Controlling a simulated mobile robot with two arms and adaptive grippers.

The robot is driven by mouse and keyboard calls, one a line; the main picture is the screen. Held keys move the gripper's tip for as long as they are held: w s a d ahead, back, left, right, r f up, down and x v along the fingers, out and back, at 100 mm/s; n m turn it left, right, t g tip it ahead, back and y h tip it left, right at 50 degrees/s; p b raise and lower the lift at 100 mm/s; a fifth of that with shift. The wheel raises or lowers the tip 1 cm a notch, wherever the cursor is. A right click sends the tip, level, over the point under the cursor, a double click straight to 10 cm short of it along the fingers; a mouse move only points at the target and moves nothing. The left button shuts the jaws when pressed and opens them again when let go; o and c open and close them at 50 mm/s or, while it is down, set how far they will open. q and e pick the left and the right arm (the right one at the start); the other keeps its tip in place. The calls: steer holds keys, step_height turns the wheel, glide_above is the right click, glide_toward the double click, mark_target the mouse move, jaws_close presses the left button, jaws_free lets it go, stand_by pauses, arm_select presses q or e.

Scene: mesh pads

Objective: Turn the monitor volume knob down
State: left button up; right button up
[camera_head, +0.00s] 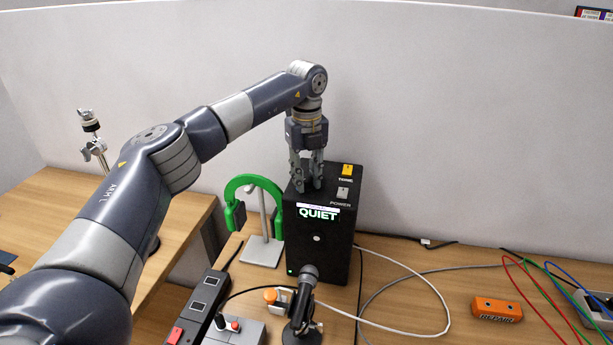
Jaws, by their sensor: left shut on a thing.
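The monitor (318,252) is a black box standing upright on the wooden desk. Its front display (318,215) reads "QUIET" in green letters. On its top are an orange switch (347,170) and a grey switch (342,194) labelled "POWER". My left gripper (312,184) points straight down onto the left part of the monitor's top and is shut on the volume knob there. The knob itself is hidden by the fingers. My right gripper is not in view.
Green headphones (243,187) hang on a stand left of the monitor. A microphone (306,285) stands close in front. A power strip (199,306) and a small control box (236,328) lie front left. Cables and an orange box (497,309) lie to the right.

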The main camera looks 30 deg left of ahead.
mark_target(307, 179)
arm_select(q)
steer(key=shift+w+r+n, duration=0.1)
steer(key=shift+r+n, duration=0.1)
steer(key=shift+n, duration=0.2)
steer(key=o, duration=1)
steer(key=shift+c, duration=0.2)
steer(key=shift+o, duration=0.6)
steer(key=shift+f, duration=0.1)
step_height(307, 179, up, 12)
steer(key=shift+f, duration=0.1)
